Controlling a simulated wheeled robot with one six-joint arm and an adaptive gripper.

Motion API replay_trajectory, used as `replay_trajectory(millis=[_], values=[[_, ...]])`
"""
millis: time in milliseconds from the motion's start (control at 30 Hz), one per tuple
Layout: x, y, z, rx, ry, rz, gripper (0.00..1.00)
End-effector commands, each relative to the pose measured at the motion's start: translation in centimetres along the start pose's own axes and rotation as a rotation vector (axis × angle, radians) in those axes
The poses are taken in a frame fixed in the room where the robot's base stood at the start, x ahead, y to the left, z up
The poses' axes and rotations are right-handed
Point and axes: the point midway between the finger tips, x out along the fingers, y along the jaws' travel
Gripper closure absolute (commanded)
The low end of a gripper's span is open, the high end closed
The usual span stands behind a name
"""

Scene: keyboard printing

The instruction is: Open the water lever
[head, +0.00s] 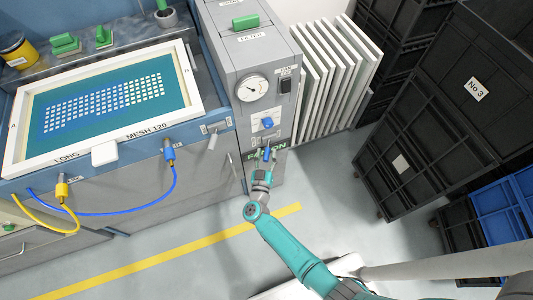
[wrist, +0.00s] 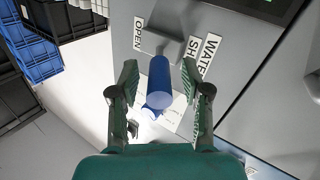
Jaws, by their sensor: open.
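The water lever (wrist: 158,78) is a blue handle on a grey stem, on a grey panel in the wrist view. Labels beside it read OPEN (wrist: 139,34), SHUT (wrist: 191,58) and WATER (wrist: 208,55). My gripper (wrist: 160,80) is open, with one finger on each side of the blue handle in that view. I cannot tell how far it is from the handle or whether it touches. In the head view my gripper (head: 266,157) is at the front of the grey cabinet (head: 222,70), low on its face, and hides part of the panel.
A gauge (head: 252,87) and a blue knob (head: 267,124) are above my gripper on the cabinet. A screen frame (head: 196,82) with blue and yellow hoses is at left. White panels (head: 338,75) and dark crates (head: 430,130) stand at right. The floor in front is clear.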

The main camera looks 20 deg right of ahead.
Motion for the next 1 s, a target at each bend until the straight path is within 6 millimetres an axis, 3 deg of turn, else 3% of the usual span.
replay_trajectory(millis=[367, 567, 1000], values=[[0.58, 0.02, -0.04, 0.001, 0.0, 0.0, 0.53], [0.56, 0.02, -0.04, 0.001, 0.0, 0.0, 1.0], [0.49, 0.2, 0.06, 0.0, 0.005, -0.024, 1.0]])
